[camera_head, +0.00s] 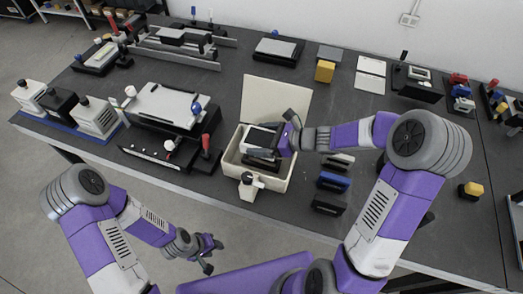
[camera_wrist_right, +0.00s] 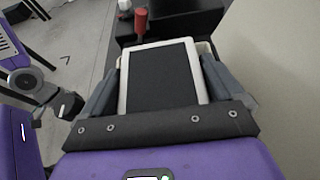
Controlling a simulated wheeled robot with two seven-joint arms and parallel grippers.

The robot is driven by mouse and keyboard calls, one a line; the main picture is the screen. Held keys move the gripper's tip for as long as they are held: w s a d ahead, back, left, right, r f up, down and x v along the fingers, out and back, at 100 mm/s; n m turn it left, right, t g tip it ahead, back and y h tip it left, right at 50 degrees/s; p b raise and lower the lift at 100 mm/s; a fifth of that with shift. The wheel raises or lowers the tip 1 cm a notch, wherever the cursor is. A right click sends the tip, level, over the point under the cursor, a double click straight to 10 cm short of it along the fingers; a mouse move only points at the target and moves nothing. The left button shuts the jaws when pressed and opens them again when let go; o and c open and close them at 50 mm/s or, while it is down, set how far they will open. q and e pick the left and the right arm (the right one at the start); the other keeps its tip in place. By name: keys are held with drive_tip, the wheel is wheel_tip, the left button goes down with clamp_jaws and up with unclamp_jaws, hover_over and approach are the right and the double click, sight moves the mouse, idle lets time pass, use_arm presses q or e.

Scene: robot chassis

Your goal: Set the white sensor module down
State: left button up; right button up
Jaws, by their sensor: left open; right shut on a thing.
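The white sensor module (camera_head: 258,135) is in my right gripper (camera_head: 277,140), at the open cream box (camera_head: 275,183) on the table. In the right wrist view the module (camera_wrist_right: 126,88) shows a white rim around a dark flat face, with the fingers of my right gripper (camera_wrist_right: 162,85) pressed on its two sides. A dark block (camera_head: 261,163) lies beneath it inside the box. Whether the module touches anything below cannot be told. My left gripper (camera_head: 208,254) is open and empty, low in front of the table.
The box's raised lid (camera_head: 276,102) stands behind the module. A fixture with a red-handled clamp (camera_head: 206,150) is to the left. Several small dark and blue blocks (camera_head: 333,183) lie right of the box. A yellow block (camera_head: 324,71) stands farther back.

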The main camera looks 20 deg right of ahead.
sight(261, 146)
wheel_tip(261, 146, down, 4)
drive_tip(key=shift+b, duration=0.75)
drive_tip(key=shift+r, duration=0.1)
drive_tip(key=shift+f+b, duration=0.55)
drive_tip(key=shift+f, duration=0.1)
drive_tip(key=o, duration=0.8)
drive_tip(key=shift+o, duration=0.2)
drive_tip(key=shift+r, duration=0.15)
